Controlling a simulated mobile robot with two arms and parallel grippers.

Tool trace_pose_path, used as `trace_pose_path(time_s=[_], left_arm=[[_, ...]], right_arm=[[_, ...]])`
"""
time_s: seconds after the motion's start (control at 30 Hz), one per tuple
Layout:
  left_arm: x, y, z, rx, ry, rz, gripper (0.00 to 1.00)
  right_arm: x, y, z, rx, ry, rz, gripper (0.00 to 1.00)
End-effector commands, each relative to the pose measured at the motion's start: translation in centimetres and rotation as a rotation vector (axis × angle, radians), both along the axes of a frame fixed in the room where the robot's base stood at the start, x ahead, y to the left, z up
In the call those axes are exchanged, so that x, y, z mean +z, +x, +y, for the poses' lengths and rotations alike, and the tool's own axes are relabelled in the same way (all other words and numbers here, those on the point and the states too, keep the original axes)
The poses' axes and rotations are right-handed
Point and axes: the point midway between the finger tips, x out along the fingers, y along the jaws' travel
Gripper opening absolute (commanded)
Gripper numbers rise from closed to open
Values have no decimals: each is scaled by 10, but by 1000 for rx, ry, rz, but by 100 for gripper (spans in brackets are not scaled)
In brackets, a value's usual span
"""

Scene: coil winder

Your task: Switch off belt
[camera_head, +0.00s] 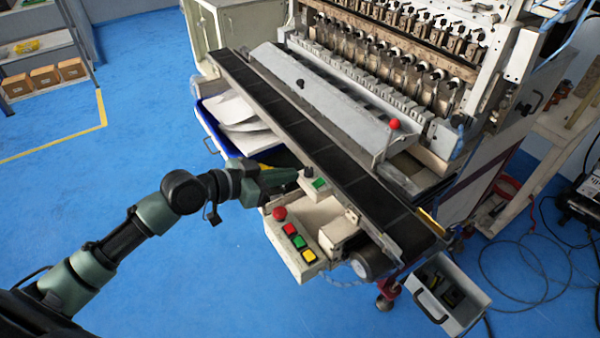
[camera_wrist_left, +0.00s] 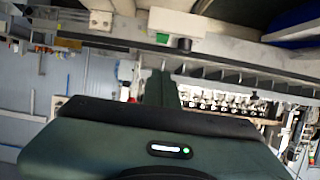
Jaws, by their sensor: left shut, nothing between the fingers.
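The black conveyor belt (camera_head: 285,120) runs diagonally along the front of the coil winder. A small pale switch box (camera_head: 314,188) with a green button (camera_head: 319,183) and a dark knob is mounted on its near side. My left gripper (camera_head: 297,176) is shut and empty, its tip close beside this box; I cannot tell whether it touches. In the left wrist view a green button (camera_wrist_left: 184,44) on a pale box lies just beyond the shut fingers (camera_wrist_left: 160,88). My right gripper is not in view.
A control panel (camera_head: 307,270) with a red mushroom button (camera_head: 280,213) and red, green and yellow buttons sits below the belt's near end. A blue bin (camera_head: 215,140) lies under the belt. A grey open box (camera_head: 450,300) stands at lower right. Blue floor on the left is clear.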

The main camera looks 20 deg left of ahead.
Motion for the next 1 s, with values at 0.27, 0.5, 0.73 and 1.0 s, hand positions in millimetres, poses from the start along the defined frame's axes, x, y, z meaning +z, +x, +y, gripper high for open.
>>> trace_pose_path(time_s=[0.27,0.5,0.73,1.0], left_arm=[[-2,-34,26,0,1,2,0],[2,-40,30,-1,-1,-1,0],[2,-40,30,-1,-1,-1,0],[-2,-38,33,10,-1,3,0]], right_arm=[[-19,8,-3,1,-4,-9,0],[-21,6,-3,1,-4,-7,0],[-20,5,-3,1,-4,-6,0],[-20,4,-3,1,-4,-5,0]])
